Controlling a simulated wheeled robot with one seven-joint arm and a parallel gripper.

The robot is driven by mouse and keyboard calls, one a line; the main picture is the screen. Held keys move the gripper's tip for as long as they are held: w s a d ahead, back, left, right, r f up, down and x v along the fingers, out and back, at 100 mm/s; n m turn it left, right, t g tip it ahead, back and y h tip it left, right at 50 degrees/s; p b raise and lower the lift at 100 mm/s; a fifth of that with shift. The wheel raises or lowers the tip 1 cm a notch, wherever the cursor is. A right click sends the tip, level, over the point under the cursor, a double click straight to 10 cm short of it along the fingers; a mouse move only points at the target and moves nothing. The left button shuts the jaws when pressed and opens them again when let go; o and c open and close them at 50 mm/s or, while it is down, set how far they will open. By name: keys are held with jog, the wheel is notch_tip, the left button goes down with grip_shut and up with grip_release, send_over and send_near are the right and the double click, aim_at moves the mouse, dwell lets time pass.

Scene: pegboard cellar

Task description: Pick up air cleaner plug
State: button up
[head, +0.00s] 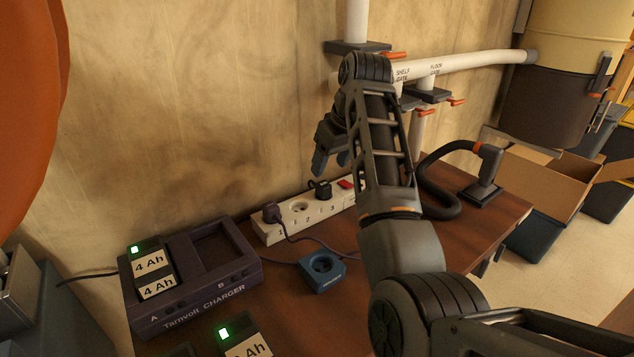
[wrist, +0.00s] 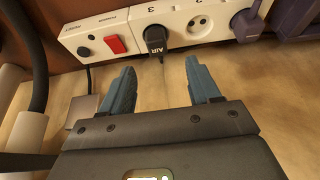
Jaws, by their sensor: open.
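The air cleaner plug is a black plug marked "AIR" (wrist: 155,42), seated in the white power strip (wrist: 112,20) near the red switch. It also shows in the head view as a small black plug (head: 322,190) in the strip (head: 268,233). My gripper (wrist: 160,82) is open and empty, with its two blue-grey fingers pointing toward the strip. In the wrist view the plug lies just beyond the fingertips, between their lines, apart from both. In the head view my gripper (head: 331,162) hangs above the plug, and my arm hides the strip's right end.
A purple plug (head: 271,212) sits in the same strip, with an empty socket between. The charger (head: 195,299) with a battery stands at left, and a blue socket block (head: 322,271) lies in front. A black hose tool (head: 483,180) is at right. The wall is close behind.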

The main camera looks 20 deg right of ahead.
aim_at(324, 184)
jog(key=x, duration=0.3)
jog(key=p+x, duration=0.1)
jog(key=x, duration=0.3)
jog(key=shift+w+d+f, duration=0.15)
jog(key=shift+f, duration=0.15)
grip_shut()
dwell(0.4)
